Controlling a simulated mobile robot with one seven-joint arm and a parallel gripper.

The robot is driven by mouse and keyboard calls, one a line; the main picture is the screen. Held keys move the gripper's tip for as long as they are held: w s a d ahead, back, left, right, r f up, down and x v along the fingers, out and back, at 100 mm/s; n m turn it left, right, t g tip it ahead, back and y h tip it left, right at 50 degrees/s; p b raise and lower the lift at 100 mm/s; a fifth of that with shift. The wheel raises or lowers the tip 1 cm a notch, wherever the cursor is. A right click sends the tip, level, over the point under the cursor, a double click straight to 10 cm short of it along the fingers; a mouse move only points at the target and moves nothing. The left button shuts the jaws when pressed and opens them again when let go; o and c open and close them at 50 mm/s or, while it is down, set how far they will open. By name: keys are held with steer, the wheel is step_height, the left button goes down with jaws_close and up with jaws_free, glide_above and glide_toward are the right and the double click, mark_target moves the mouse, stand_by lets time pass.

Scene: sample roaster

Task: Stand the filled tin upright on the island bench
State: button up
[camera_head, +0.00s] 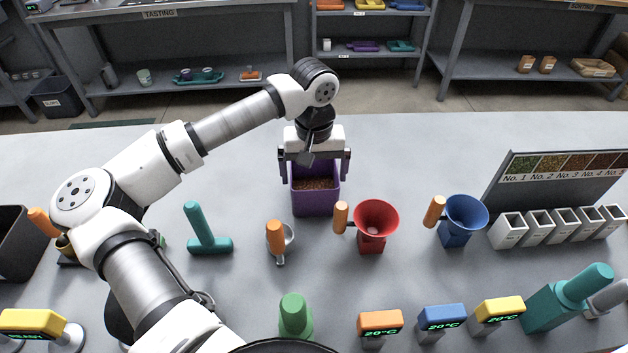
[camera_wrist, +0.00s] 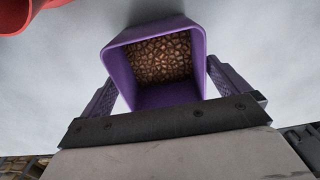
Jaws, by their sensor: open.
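The filled tin is a purple square container (camera_head: 316,199) standing upright on the grey island bench (camera_head: 400,135), with brown beans inside. In the wrist view, the tin (camera_wrist: 120,72) shows its open top and the beans near its rim. My gripper (camera_head: 315,172) is over the tin from the back, with one finger on each side of it. In the wrist view, my gripper (camera_wrist: 163,95) has its fingers apart, and a narrow gap shows beside the tin. The tin's base is hidden in the wrist view.
A red funnel cup (camera_head: 377,217) stands right of the tin, and a blue one (camera_head: 464,217) farther right. An orange-handled scoop (camera_head: 276,238) and a teal tool (camera_head: 203,235) lie to the front left. Behind the tin the bench is clear.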

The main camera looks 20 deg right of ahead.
step_height(320, 180, up, 9)
steer(key=b, duration=0.1)
stand_by(0.6)
